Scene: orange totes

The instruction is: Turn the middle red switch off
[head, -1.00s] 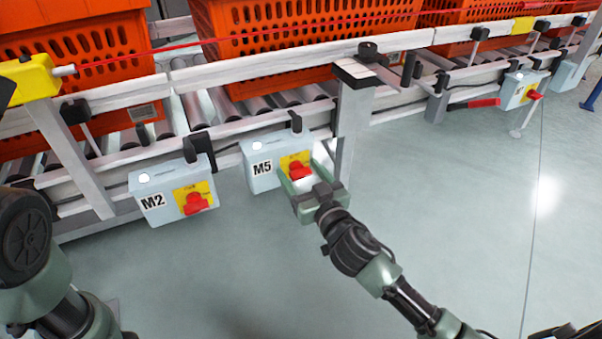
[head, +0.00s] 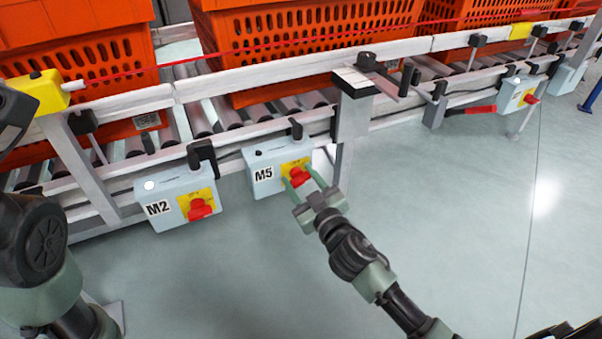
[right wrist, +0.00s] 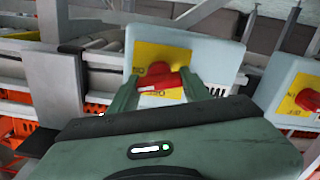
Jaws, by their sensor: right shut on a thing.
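The middle switch is a red knob (head: 298,176) on the yellow plate of the grey box marked M5 (head: 265,176). My right gripper (head: 305,184) is in front of it, its two green fingers around the knob. In the right wrist view the red knob (right wrist: 160,78) lies crosswise between the fingers (right wrist: 160,92), and the gripper is shut on it. The small lamp on top of the M5 box is dark. My left arm shows at the left edge, but its gripper is out of view.
The M2 box (head: 165,206) with its own red knob (head: 200,210) hangs to the left, its lamp white. Another switch box (head: 516,94) is far right. Orange totes (head: 300,50) stand on the roller conveyor behind. A frame post (head: 352,118) stands just right of M5. The floor is open.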

